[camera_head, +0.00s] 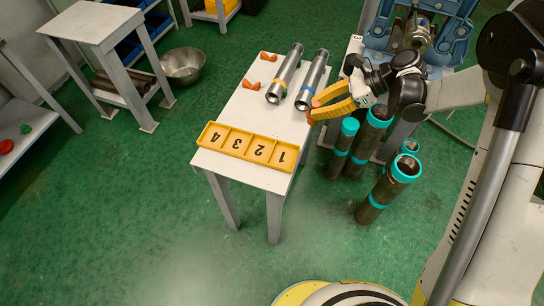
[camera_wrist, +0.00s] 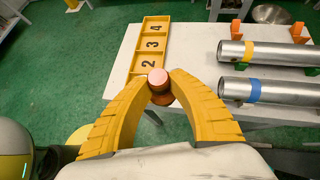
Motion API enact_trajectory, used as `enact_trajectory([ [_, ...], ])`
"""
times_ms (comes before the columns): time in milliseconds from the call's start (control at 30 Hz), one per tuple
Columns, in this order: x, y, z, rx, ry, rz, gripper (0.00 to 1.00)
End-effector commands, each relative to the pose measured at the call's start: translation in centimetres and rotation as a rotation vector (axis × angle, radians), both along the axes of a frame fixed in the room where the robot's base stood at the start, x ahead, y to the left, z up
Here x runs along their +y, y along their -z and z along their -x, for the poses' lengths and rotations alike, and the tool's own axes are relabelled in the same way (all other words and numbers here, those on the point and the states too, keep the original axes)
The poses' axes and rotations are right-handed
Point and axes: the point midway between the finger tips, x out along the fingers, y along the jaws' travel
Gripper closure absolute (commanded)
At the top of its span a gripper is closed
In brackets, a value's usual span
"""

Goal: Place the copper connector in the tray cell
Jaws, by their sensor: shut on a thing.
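My gripper (camera_head: 326,103) has yellow ribbed fingers and is shut on the copper connector (camera_wrist: 158,80), a small round piece with a pinkish top. In the wrist view the connector sits between the fingertips, with the yellow tray (camera_wrist: 146,62) beyond and below it. In the head view the gripper is at the right edge of the white table, beside the pipes, and the connector is hard to make out. The yellow tray (camera_head: 205,141) lies at the table's near end, with cells numbered 1 to 4. The cells that show look empty. In the wrist view cell 1 is hidden.
Dark pipes with teal ends (camera_head: 376,190) stand right of the table. A metal bowl (camera_head: 183,64) is on the floor.

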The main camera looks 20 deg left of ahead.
Motion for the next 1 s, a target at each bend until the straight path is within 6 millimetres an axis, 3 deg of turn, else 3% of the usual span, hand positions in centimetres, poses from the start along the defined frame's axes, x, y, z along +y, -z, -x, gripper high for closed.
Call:
enact_trajectory([
  [200,3.4,3.7,4.3,0.001,-0.006,0.000,1.00],
  [400,5.9,5.9,7.3,0.000,-0.004,0.000,1.00],
  [633,6.6,7.0,8.2,0.000,-0.002,0.000,1.00],
  [867,6.6,10.4,8.2,0.000,-0.002,0.000,1.00],
  [1000,6.6,10.4,8.2,0.000,-0.002,0.000,1.00],
])
